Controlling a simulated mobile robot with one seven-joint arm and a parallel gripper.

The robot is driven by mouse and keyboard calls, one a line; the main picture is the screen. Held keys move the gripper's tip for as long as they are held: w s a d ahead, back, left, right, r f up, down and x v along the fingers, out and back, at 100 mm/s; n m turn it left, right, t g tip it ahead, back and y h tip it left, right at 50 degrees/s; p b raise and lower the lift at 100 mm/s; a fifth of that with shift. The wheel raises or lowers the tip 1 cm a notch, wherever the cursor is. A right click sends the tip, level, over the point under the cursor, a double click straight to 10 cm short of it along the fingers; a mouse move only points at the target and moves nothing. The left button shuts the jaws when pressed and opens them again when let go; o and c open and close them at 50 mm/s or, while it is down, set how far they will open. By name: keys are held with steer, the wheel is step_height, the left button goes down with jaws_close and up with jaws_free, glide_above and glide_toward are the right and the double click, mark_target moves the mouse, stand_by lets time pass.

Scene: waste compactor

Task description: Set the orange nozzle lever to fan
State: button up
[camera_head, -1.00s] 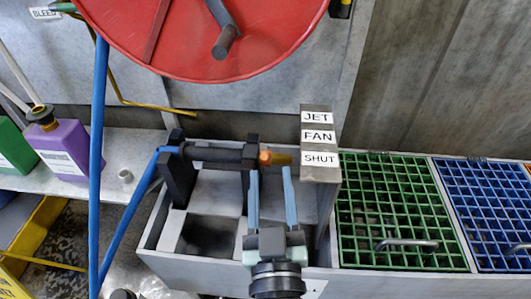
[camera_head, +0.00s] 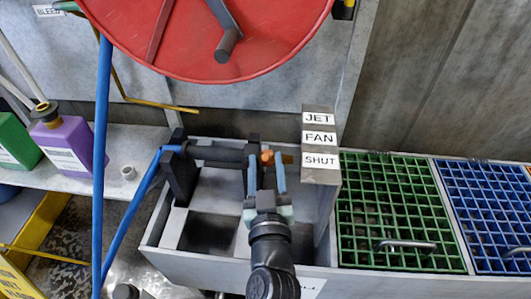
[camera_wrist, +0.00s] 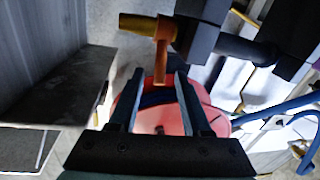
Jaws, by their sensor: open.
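The orange nozzle lever (camera_head: 267,156) sits at the right end of the dark nozzle body (camera_head: 218,154), beside a brass tip. In the head view it is level with the SHUT label (camera_head: 320,161). The FAN label (camera_head: 319,138) is above that. My gripper (camera_head: 266,172) is open, with a blue-grey finger on either side of the lever in the head view. In the wrist view the orange lever (camera_wrist: 162,62) extends down from the brass tip (camera_wrist: 138,25) toward the gap between the fingertips (camera_wrist: 156,80). I cannot tell whether a finger touches it.
The grey label post (camera_head: 320,175) stands close right of my gripper. Dark holders (camera_head: 180,180) carry the nozzle over a grey trough. A blue hose (camera_head: 130,215) runs from its left end. A red reel (camera_head: 205,35) hangs above. A green grate (camera_head: 395,215) lies to the right.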

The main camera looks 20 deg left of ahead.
steer(key=shift+x, duration=1.25)
steer(key=shift+d, duration=0.1)
steer(key=shift+c, duration=0.2)
jaws_close()
